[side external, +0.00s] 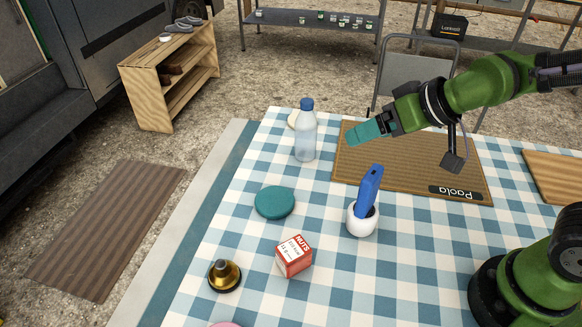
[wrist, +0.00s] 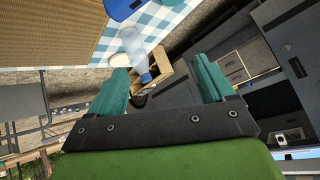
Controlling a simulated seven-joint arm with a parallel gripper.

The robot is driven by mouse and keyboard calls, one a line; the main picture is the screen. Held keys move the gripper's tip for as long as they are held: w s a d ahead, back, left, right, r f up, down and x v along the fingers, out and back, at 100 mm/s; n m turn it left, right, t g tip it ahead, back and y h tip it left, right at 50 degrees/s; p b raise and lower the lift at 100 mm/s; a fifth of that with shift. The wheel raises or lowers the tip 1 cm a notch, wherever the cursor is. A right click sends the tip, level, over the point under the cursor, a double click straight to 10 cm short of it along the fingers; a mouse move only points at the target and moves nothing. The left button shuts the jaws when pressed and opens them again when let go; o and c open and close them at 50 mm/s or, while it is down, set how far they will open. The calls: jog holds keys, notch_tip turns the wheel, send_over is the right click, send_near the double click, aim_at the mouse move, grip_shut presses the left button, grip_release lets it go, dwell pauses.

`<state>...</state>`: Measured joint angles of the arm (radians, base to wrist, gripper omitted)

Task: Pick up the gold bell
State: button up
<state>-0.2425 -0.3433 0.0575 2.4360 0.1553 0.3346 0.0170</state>
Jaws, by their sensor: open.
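The gold bell (side external: 225,275) stands on the checked tablecloth near the lower left of the table in the side view. It has a dark base rim and a grey top knob. I do not see it in the wrist view. My gripper (side external: 360,132) is over the brown mat at the far side of the table, well apart from the bell, up and to its right in the picture. Its two teal fingers show in the wrist view (wrist: 165,85), spread apart with nothing held between them.
Between gripper and bell stand a clear bottle (side external: 306,135) with a blue cap, a teal disc (side external: 274,202), a white cup (side external: 362,221) holding a blue object (side external: 370,187), and a red and white NUTS box (side external: 293,257). The brown mat (side external: 420,165) lies behind.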

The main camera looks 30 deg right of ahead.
jog(key=w+a+f+n+y, duration=0.1)
jog(key=a+f+n, duration=0.1)
jog(key=a+f, duration=0.35)
jog(key=w+a+f+n+y, duration=0.1)
jog(key=w+a+f+n, duration=0.1)
jog(key=a, duration=0.6)
jog(key=n+y, duration=0.3)
jog(key=n, duration=0.2)
send_near(223, 267)
jog(key=f, duration=0.1)
jog(key=w+a+f, duration=0.2)
jog(key=shift+w+f, duration=0.2)
jog(key=x, duration=0.7)
jog(key=shift+w+r, duration=0.15)
jog(key=shift+r, duration=0.05)
